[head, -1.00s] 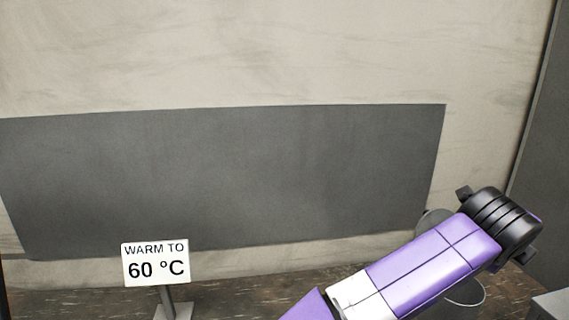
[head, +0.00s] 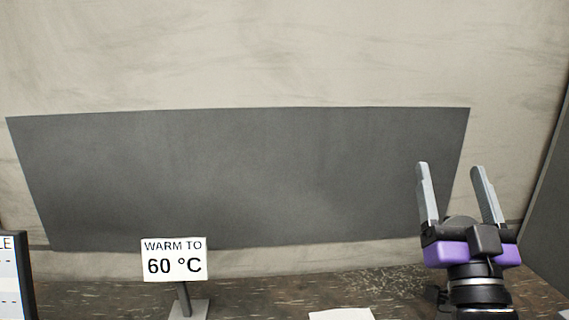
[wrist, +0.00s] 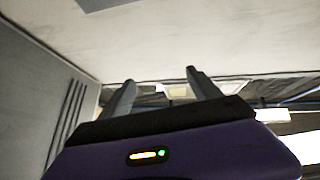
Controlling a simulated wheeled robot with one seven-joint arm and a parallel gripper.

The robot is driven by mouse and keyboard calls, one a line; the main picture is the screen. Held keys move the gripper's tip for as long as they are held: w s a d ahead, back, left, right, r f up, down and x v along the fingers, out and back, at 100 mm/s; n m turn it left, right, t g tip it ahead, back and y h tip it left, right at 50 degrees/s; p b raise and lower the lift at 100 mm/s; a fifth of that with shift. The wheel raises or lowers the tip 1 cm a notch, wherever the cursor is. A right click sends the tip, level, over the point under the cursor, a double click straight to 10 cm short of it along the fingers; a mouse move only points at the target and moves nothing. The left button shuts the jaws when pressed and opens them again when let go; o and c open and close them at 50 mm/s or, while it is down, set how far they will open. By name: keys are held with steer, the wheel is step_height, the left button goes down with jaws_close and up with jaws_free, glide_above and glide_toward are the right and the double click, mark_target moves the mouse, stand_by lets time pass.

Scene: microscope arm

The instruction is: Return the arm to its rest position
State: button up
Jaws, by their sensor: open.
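My gripper (head: 450,178) is at the right of the head view, pointing up, with its two grey fingers spread apart and nothing between them. The purple hand and black wrist joint show below the fingers. In the wrist view my gripper (wrist: 158,82) also shows open and empty, its fingers aimed toward the upper part of the room. The rest of my arm is below the head picture's edge.
A sign reading "WARM TO 60 °C" (head: 174,259) stands on a small post left of centre. A dark grey panel (head: 240,175) covers the wall behind. A partly cut-off board (head: 12,280) is at the left edge. A white item (head: 341,314) shows at the bottom.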

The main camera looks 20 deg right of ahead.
steer(key=s+a+f+n+y, duration=0.3)
steer(key=a+f+n+y, duration=0.25)
steer(key=f, duration=0.35)
steer(key=s+a+f+n+y, duration=0.4)
steer(key=a+f+y, duration=0.2)
steer(key=a+f, duration=0.15)
steer(key=s+a+f+m+g, duration=0.1)
steer(key=s+a+f+g, duration=0.2)
steer(key=s+f, duration=0.5)
steer(key=s+a+f+m+g, duration=0.2)
steer(key=s+a+f+g, duration=0.2)
steer(key=s+f, duration=0.5)
steer(key=s, duration=0.3)
steer(key=shift+s+f+g, duration=0.25)
steer(key=shift+s+g, duration=0.15)
